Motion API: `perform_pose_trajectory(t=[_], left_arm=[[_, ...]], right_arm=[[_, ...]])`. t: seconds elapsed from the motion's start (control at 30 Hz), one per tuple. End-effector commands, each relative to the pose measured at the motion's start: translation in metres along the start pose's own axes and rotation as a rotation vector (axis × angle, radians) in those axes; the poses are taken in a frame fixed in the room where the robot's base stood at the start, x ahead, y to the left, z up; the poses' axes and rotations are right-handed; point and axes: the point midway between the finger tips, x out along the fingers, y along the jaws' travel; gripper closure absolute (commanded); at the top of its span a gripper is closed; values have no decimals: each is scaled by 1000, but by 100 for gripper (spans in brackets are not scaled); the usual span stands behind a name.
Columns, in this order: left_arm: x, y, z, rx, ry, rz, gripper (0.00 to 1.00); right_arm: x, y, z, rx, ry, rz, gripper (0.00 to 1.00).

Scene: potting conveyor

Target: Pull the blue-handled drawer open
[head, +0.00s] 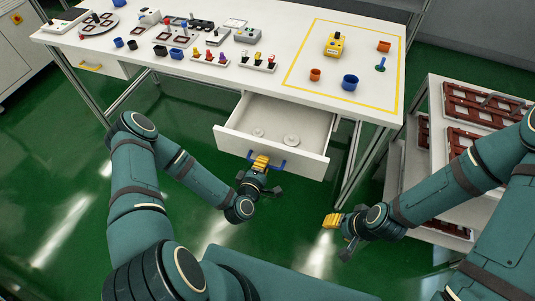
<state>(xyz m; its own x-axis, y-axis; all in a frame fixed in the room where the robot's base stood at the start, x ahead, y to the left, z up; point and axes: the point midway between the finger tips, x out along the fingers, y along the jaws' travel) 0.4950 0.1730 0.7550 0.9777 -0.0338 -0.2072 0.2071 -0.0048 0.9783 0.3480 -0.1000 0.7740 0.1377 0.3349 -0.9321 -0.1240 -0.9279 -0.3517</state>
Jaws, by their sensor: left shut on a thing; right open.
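The blue-handled drawer (305,158) is pulled out from under the white table, and its open inside shows. Two pale round discs (291,141) lie on its floor. The blue handle (281,165) is on the drawer's front face. My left gripper (261,161) is shut on the left part of the handle, and its yellow fingers cover that part. My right gripper (333,220) is open and empty, over the green floor to the right of the drawer and nearer to me.
A yellow-handled drawer (90,66) is shut at the left. A rack with brown trays (470,105) stands at the right. The floor before the drawer is clear.

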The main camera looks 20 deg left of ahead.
Motion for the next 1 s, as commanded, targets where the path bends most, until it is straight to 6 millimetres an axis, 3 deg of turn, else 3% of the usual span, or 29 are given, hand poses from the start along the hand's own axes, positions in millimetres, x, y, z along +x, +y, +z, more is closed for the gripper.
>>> perform_pose_trajectory(t=[0.23,0.67,0.7,0.77,1.0], left_arm=[[-20,-4,0,-1,1,2,100],[-23,-4,0,0,1,2,100],[-23,-4,0,0,1,2,81],[-23,-4,0,0,1,2,60],[-23,-4,0,0,1,2,59]], right_arm=[[-1,0,0,0,1,0,53],[-1,0,0,1,1,0,53],[-1,0,0,1,1,0,53],[-1,0,0,1,1,0,53],[-1,0,0,0,1,0,53]])
